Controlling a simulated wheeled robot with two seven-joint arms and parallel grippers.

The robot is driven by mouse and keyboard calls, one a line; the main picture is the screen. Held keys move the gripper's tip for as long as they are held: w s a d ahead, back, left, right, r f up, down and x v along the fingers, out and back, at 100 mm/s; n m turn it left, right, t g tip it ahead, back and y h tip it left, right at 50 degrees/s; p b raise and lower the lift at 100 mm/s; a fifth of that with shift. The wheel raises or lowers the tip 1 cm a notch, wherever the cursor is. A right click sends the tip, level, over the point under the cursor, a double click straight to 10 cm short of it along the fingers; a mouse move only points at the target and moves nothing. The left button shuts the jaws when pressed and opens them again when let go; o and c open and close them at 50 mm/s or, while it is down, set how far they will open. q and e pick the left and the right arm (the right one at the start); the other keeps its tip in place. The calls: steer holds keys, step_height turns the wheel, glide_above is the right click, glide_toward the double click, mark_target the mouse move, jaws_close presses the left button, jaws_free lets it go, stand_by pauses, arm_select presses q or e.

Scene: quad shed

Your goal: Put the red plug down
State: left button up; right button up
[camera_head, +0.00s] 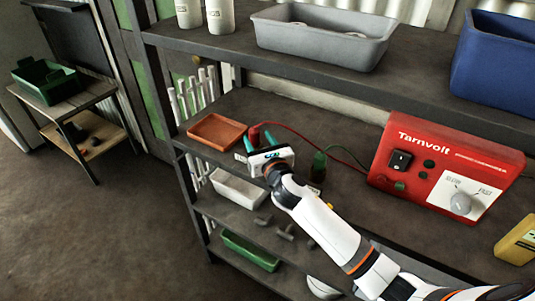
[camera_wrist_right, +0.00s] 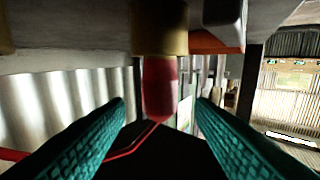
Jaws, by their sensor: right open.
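The red plug (camera_head: 254,135) is on the middle shelf (camera_head: 290,104), just right of the orange tray, with a red cable (camera_head: 300,136) running from it toward the red charger. In the right wrist view the red plug (camera_wrist_right: 160,88) shows between the fingers, with a brass-coloured end. My right gripper (camera_head: 259,138) has teal fingers around the plug. In the right wrist view my right gripper (camera_wrist_right: 161,101) is open, with a visible gap on each side of the plug. The plug's contact with the shelf is hard to see. My left gripper is not in view.
The orange tray (camera_head: 215,131) lies left of the gripper. A green plug-like piece (camera_head: 318,165) stands to the right. The red Tarnvolt charger (camera_head: 443,165) is further right. A grey bin (camera_head: 320,40) and a blue bin (camera_head: 495,60) sit on the shelf above.

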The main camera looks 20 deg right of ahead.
steer(key=s, duration=0.8)
steer(key=shift+s+d, duration=0.1)
steer(key=shift+s, duration=0.1)
